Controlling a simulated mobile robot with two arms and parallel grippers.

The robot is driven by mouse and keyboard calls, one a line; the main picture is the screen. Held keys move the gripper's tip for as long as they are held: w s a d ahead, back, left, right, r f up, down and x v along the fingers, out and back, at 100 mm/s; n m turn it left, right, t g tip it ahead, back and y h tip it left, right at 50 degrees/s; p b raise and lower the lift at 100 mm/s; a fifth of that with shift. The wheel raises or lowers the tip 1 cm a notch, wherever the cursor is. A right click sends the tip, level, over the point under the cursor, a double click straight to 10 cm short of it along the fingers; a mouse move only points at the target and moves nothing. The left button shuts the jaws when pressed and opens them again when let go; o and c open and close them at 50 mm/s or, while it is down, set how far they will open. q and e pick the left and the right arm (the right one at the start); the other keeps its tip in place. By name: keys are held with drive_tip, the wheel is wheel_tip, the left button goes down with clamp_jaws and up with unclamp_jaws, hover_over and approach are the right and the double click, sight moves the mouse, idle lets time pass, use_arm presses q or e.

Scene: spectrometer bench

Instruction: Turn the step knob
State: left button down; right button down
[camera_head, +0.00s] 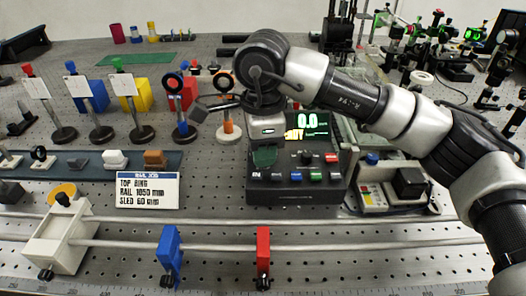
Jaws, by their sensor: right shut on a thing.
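The instrument console (325,188) stands in the middle of the head view, with a lit green readout (307,120) that shows 0.0. My right arm comes in from the right, and my right gripper (266,143) points down over the console's left part, beside the readout. It is shut on what appears to be the step knob, which the gripper mostly hides. A dark round knob (307,157) shows uncovered on the console front, apart from the gripper. A row of coloured buttons lies below it. How far the held knob is turned cannot be told. My left gripper is not in view.
Several optics on posts, with blue (91,96), yellow (133,94) and red blocks, stand left of the console. A rail sign (148,190) and a rail with blue (168,256) and red (263,257) carriers lie in front. A pale device (393,193) stands close on the right.

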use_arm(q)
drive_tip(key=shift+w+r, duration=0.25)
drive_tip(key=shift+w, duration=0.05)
use_arm(e)
drive_tip(key=shift+r+m, duration=0.1)
drive_tip(key=shift+m, duration=0.2)
drive_tip(key=c, duration=1.3)
unclamp_jaws()
